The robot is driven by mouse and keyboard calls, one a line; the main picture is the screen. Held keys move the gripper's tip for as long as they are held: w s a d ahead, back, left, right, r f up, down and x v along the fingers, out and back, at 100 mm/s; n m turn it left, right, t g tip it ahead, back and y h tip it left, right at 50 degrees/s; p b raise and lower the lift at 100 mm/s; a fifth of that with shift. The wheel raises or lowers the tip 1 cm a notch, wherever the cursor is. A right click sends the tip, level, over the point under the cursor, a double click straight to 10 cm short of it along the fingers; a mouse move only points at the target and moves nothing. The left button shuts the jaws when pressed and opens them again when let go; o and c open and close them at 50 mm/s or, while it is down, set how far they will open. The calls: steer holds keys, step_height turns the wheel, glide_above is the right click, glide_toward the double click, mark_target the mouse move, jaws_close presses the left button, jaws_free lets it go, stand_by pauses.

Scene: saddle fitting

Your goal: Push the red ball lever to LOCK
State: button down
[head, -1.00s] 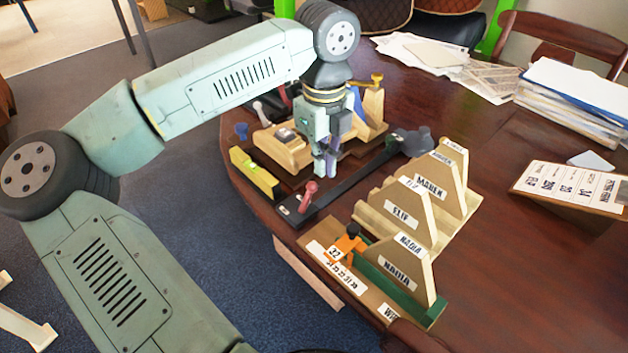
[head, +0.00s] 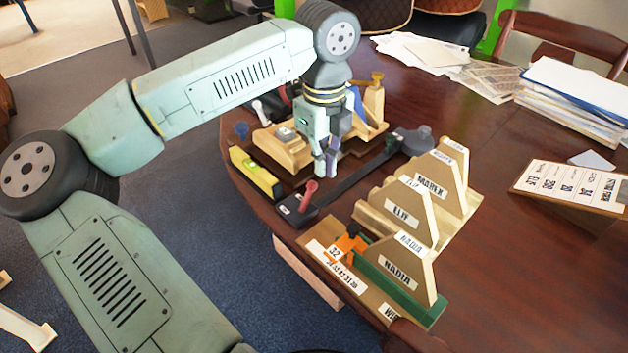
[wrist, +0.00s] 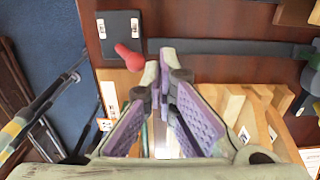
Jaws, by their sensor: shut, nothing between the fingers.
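The red ball lever (head: 308,192) stands up, slightly tilted, from a black base block (head: 290,209) at the near end of a long dark bar. In the wrist view the red lever (wrist: 130,57) lies just left of my fingertips, over the edge of the black base (wrist: 120,30). The base carries two small white labels, too small to read. My gripper (head: 326,169) points down, shut and empty, above the bar and a little behind the lever. Its fingertips also show in the wrist view (wrist: 161,66); a small gap seems to separate them from the lever.
A yellow level (head: 254,173) and a wooden fixture (head: 283,150) stand left and behind. Wooden name-labelled stands (head: 405,207) are to the right. An orange clamp (head: 346,243) sits on a board in front. The dark bar (head: 360,176) runs to the back right.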

mark_target(311, 183)
steer(key=shift+f+b, duration=1.45)
steer(key=shift+s+a, duration=0.1)
steer(key=shift+a, duration=0.05)
stand_by(0.4)
steer(key=shift+s+a+b, duration=0.55)
steer(key=shift+s+a, duration=0.75)
steer(key=shift+d, duration=0.1)
steer(key=shift+w+d+r, duration=0.1)
steer(key=shift+w+d, duration=0.25)
steer(key=shift+w, duration=0.1)
steer(key=shift+r+p, duration=1.75)
steer(key=shift+r, duration=1.75)
